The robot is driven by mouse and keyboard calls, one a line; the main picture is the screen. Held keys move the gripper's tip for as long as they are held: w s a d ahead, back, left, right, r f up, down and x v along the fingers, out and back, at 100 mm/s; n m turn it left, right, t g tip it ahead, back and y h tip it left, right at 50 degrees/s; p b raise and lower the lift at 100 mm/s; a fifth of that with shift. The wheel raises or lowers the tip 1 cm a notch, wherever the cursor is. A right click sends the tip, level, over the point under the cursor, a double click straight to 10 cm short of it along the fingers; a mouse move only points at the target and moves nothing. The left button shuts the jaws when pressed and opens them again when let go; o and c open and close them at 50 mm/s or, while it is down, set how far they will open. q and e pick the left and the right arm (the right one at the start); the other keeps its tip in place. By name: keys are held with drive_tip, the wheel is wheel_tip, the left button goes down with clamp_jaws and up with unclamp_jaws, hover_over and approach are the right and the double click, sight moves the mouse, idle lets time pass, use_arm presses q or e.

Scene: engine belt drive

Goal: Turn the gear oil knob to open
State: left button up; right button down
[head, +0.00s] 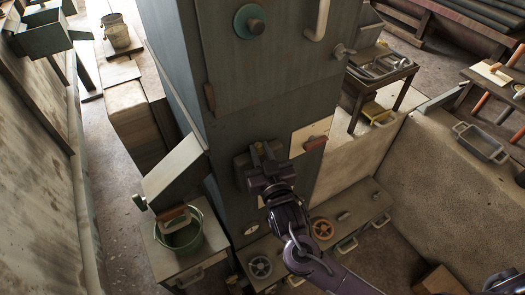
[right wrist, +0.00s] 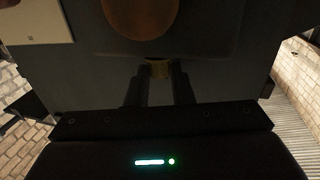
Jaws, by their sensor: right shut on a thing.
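A small yellowish knob (right wrist: 159,69) shows between the fingertips of my right gripper in the right wrist view. The right gripper (head: 260,153) is shut on it, at the front of the tall dark grey cabinet (head: 265,105). In the head view the gripper covers most of the knob and the dark mount behind it. I cannot read any label or tell the knob's turn position.
A beige plate with a red-brown handle (head: 315,143) is right of the gripper. A teal round knob (head: 250,21) and a pale curved handle (head: 319,20) are higher up. Wheel-like parts (head: 322,229) lie on the low bench below. A green bucket (head: 180,233) stands at lower left.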

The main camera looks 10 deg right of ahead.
drive_tip(key=shift+a+m+h, duration=0.2)
drive_tip(key=shift+m+h, duration=0.6)
drive_tip(key=shift+h, duration=0.45)
drive_tip(key=shift+a+m+h, duration=0.2)
drive_tip(key=shift+m+h, duration=0.6)
drive_tip(key=shift+h, duration=0.75)
drive_tip(key=c, duration=1.3)
unclamp_jaws()
